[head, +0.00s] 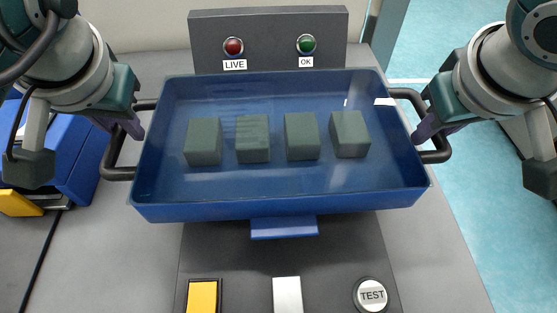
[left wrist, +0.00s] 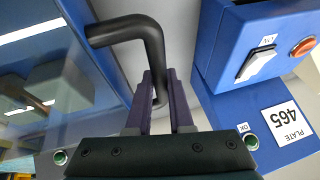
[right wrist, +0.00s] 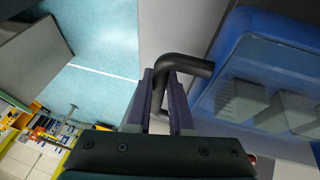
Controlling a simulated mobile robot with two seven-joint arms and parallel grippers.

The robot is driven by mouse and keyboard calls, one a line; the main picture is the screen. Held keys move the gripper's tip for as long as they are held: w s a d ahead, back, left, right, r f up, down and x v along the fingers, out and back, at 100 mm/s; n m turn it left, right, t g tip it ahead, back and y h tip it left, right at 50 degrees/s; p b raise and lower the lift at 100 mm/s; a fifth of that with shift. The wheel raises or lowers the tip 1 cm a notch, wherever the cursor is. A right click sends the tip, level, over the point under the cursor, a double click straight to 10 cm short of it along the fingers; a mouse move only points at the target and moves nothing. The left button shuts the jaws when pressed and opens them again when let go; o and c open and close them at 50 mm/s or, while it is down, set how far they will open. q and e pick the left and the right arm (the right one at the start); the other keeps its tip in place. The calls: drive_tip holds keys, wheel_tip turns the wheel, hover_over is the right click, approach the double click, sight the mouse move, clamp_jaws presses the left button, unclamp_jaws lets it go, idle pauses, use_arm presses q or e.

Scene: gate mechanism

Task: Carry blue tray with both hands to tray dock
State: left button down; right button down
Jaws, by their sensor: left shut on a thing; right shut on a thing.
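The blue tray (head: 280,190) is in the middle of the head view, with several dark green blocks (head: 253,138) standing in a row inside it. It has a black handle on each side. My left gripper (head: 136,130) is shut on the left handle (head: 113,160), which also shows in the left wrist view (left wrist: 130,29). My right gripper (head: 424,132) is shut on the right handle (head: 437,155), which also shows in the right wrist view (right wrist: 190,66). The tray looks about level. I cannot tell whether it touches the surface below. No tray dock can be made out for certain.
A grey panel (head: 270,20) with a red LIVE light (head: 233,46) and a green OK light (head: 306,44) stands behind the tray. In front are a yellow pad (head: 203,297), a light bar (head: 287,296) and a TEST button (head: 372,295). A blue box (left wrist: 262,50) is left of the tray.

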use_arm(q)
drive_tip(key=shift+f, duration=0.6)
use_arm(e)
drive_tip(key=shift+f, duration=0.6)
use_arm(q)
drive_tip(key=shift+f+b, duration=0.15)
drive_tip(key=shift+b, duration=0.2)
use_arm(e)
drive_tip(key=shift+f, duration=0.15)
